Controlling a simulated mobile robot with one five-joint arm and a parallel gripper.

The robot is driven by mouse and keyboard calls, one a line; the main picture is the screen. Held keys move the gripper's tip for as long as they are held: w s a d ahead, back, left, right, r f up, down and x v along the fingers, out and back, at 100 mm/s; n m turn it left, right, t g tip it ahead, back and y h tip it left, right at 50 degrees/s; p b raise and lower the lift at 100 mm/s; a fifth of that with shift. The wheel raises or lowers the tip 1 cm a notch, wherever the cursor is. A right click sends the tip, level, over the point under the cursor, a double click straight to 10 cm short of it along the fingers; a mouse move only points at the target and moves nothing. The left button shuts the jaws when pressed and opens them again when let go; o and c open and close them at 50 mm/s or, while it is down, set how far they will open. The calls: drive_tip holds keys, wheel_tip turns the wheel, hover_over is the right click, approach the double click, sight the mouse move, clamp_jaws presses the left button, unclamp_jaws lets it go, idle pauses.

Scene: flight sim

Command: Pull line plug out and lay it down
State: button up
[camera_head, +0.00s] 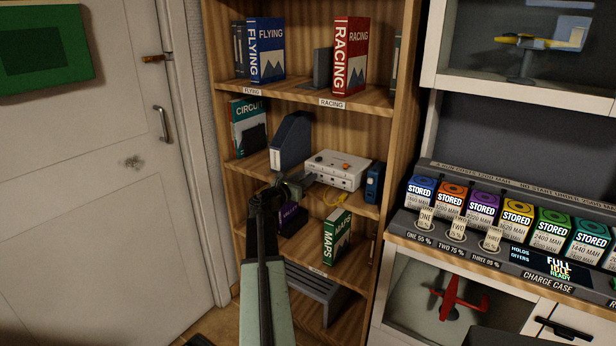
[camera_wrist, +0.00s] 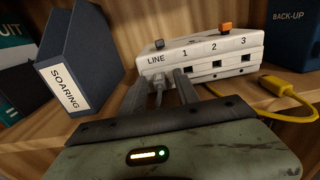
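A white box (camera_wrist: 205,55) on the middle shelf has a row of ports labelled LINE, 1, 2 and 3. The box also shows in the head view (camera_head: 338,167). A grey line plug (camera_wrist: 157,86) sits at the LINE port, and its cable runs back toward my gripper. My gripper (camera_wrist: 160,86) has one finger on each side of the plug, with small gaps visible, so it looks open around it. In the head view my gripper (camera_head: 296,187) is at the box's left front, and the plug is hard to make out there.
A yellow cable (camera_wrist: 268,110) with a yellow plug lies on the shelf at right. A dark blue SOARING file (camera_wrist: 75,60) stands left of the box. A blue BACK-UP box (camera_wrist: 293,35) stands right. A little bare shelf shows before the box.

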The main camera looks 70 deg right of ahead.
sight(305, 177)
idle(0.5)
clamp_jaws()
idle(1.2)
drive_tip(key=shift+a, duration=0.15)
drive_tip(key=shift+v, duration=2.9)
drive_tip(key=shift+s+d, duration=0.35)
drive_tip(key=shift+s, duration=0.85)
drive_tip(key=shift+s+d, duration=0.4)
drive_tip(key=shift+s, duration=0.85)
drive_tip(key=shift+s+d, duration=0.35)
drive_tip(key=shift+s, duration=0.85)
drive_tip(key=shift+f, duration=0.15)
